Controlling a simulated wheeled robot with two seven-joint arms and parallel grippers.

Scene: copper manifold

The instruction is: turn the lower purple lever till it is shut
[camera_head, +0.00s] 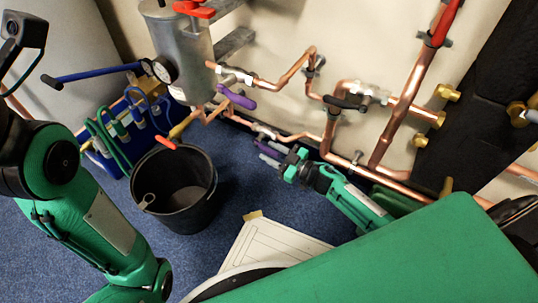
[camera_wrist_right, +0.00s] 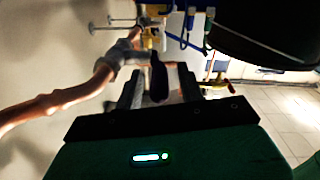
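In the head view my right gripper (camera_head: 268,152) is low on the pipework, just below a thin copper pipe with a valve. In the right wrist view its two fingers (camera_wrist_right: 158,92) stand apart, with a dark purple lever (camera_wrist_right: 158,78) between them. The lever hangs below a valve on a copper pipe. I cannot tell whether either finger touches it. In the head view this lower lever is mostly hidden by the gripper. A second, upper purple lever (camera_head: 237,98) shows clearly below the grey tank. My left arm comes in at the left; its gripper is not visible.
A black bucket (camera_head: 174,190) stands on the blue carpet, left of my right gripper. Copper pipes (camera_head: 408,95) run along the wall above and to the right. A grey tank (camera_head: 183,50) with a gauge is at upper left. A white panel (camera_head: 268,243) lies on the floor.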

